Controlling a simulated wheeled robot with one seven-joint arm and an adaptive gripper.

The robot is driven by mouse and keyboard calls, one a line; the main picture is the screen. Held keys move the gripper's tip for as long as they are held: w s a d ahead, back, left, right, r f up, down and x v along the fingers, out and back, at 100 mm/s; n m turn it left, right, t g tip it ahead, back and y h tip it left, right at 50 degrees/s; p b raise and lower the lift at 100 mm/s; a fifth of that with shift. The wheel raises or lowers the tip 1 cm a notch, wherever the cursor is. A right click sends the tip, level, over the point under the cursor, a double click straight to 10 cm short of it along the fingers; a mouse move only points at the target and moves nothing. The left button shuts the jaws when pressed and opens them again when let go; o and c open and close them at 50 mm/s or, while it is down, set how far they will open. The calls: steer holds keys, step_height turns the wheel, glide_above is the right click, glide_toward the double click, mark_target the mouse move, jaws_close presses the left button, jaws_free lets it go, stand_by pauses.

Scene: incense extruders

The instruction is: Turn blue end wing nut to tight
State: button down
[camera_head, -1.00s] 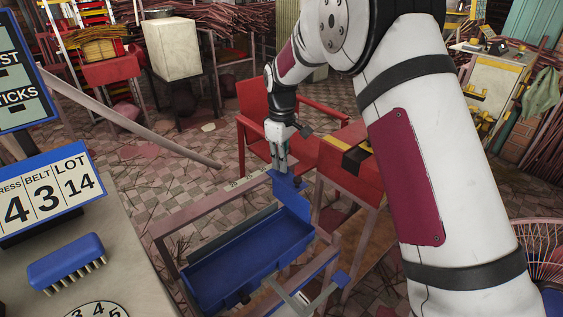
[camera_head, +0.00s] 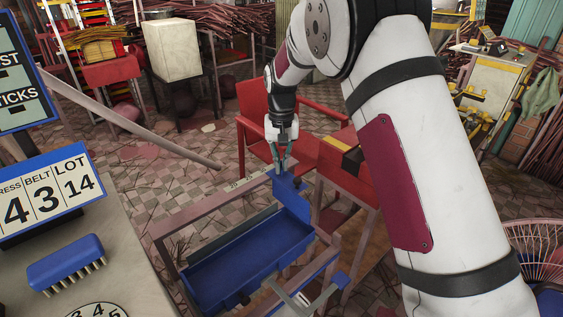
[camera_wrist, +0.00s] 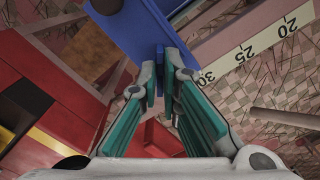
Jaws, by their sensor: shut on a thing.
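The blue end plate (camera_head: 289,188) stands at the far right corner of the blue tray (camera_head: 245,262). My gripper (camera_head: 283,166) points down at the top of this plate in the head view. In the wrist view my gripper (camera_wrist: 160,78) has its teal-lined fingers close together on a narrow blue piece (camera_wrist: 160,84), which I take for the blue end wing nut. The fingers hide most of the nut, so its wings and angle cannot be made out. The blue end plate (camera_wrist: 138,30) shows just beyond the fingertips.
A rail with a number scale (camera_wrist: 250,45) runs from the blue end. A red table (camera_head: 350,170) stands close right of my gripper, with a red chair (camera_head: 265,105) behind. The grey worktop at left holds a blue brush (camera_head: 66,262) and a number sign (camera_head: 45,195).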

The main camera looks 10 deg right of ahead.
steer(key=m, duration=0.4)
steer(key=shift+m, duration=0.4)
steer(key=shift+m+p, duration=0.45)
steer(key=shift+m, duration=2.05)
steer(key=c, duration=1.8)
jaws_free()
step_height(320, 180, up, 12)
steer(key=shift+r, duration=0.1)
